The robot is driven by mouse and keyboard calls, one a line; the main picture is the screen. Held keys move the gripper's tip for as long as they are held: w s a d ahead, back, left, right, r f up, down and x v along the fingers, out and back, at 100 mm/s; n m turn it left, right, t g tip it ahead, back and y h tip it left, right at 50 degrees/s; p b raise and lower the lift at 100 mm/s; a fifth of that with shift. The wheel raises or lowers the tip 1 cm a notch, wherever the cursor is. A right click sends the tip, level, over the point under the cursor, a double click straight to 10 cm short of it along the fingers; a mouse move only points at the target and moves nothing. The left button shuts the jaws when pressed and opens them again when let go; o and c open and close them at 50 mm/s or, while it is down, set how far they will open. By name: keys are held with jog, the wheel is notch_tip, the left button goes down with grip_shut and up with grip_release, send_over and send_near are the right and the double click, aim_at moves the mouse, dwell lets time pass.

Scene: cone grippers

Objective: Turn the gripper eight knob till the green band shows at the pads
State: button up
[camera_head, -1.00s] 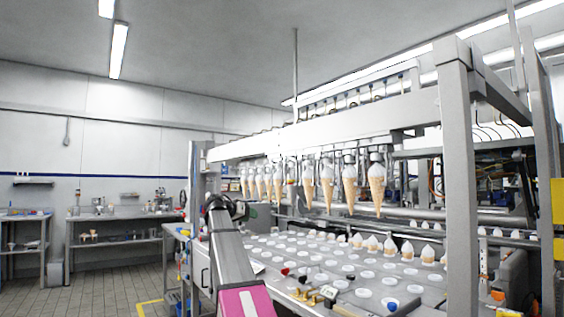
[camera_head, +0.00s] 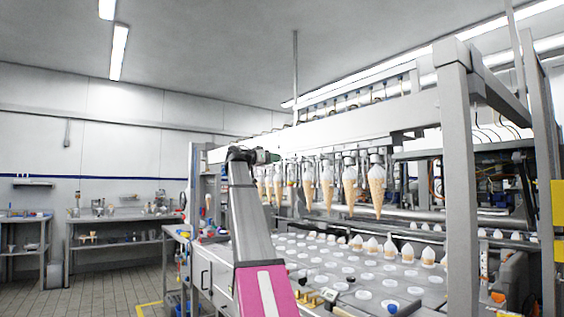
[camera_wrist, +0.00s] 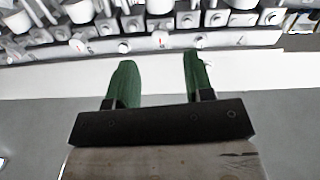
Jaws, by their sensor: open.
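A row of cone grippers holds cones (camera_head: 350,185) under the white machine beam (camera_head: 330,137). In the wrist view a rail (camera_wrist: 255,38) carries several small round dials or knobs, some with red marks, such as one dial (camera_wrist: 158,39). I cannot tell which one belongs to gripper eight, and no green band is clear. My gripper (camera_wrist: 157,60) is open and empty, its two green fingers pointing toward the rail. Whether a fingertip touches it is unclear. In the head view my arm rises in front of the row's left part and hides some cones; the fingers are hard to make out.
A tray plate (camera_head: 330,262) with rows of round white holes lies below the cones. A thick grey post (camera_head: 458,180) stands at the right. Benches (camera_head: 120,225) stand at the left wall, with open floor (camera_head: 100,285) before them.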

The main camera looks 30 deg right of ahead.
aim_at(284, 160)
jog(key=shift+w+d, duration=0.2)
jog(key=shift+d, duration=1.2)
jog(key=shift+w+d, duration=0.15)
jog(key=shift+d, duration=1.2)
grip_shut()
